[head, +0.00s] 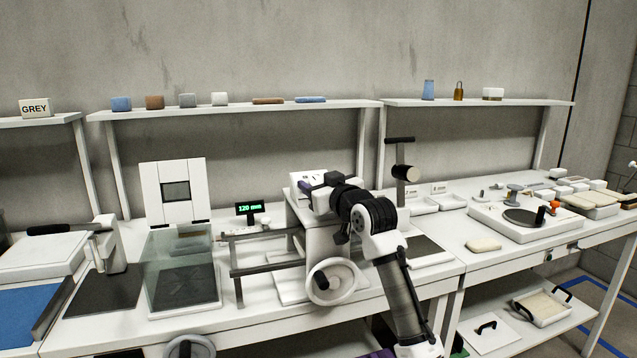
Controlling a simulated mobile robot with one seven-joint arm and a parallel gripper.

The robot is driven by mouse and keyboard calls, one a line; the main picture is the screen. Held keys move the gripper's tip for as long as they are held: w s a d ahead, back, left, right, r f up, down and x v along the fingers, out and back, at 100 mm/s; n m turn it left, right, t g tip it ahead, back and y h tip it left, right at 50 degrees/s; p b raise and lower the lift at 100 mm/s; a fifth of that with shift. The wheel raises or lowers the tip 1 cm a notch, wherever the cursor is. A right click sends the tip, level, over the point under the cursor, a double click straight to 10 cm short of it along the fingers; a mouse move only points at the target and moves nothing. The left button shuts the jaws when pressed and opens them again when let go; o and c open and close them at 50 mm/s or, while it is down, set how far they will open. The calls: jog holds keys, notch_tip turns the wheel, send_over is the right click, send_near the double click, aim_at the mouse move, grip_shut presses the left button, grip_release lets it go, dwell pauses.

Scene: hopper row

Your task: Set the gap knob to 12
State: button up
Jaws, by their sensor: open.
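The slab-roller-like machine (325,242) stands on the white bench in the middle, with a white handwheel (334,281) on its front. A white box (303,177) with small dark marks sits on top of it. My gripper (306,188) is at this box, pointing left, and is open; its fingertips are small and partly hidden. The gap knob cannot be made out; my gripper and wrist cover part of the box. A small display (249,208) left of the machine reads "120 mm" in green.
A clear-sided box (182,270) stands left of the machine, and dark rails (262,236) lie between. A T-handled post (400,172) rises just right of my wrist. A turntable unit (525,219) stands farther right. Shelves (240,108) with small blocks run behind.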

jog(key=shift+c, duration=0.3)
jog(key=c, duration=0.9)
jog(key=m+h, duration=0.1)
jog(key=m, duration=0.1)
jog(key=m+t+h+p, duration=0.1)
jog(key=m+h, duration=0.2)
jog(key=shift+s+a+r+m+t+h, duration=0.1)
jog(key=shift+a+m+t+h, duration=0.2)
jog(key=shift+a+m+t, duration=0.1)
jog(key=m+h+p, duration=0.2)
jog(key=m+h, duration=0.3)
jog(key=shift+m+g+h+p, duration=0.4)
jog(key=shift+m+h, duration=0.5)
jog(key=shift+m, duration=0.4)
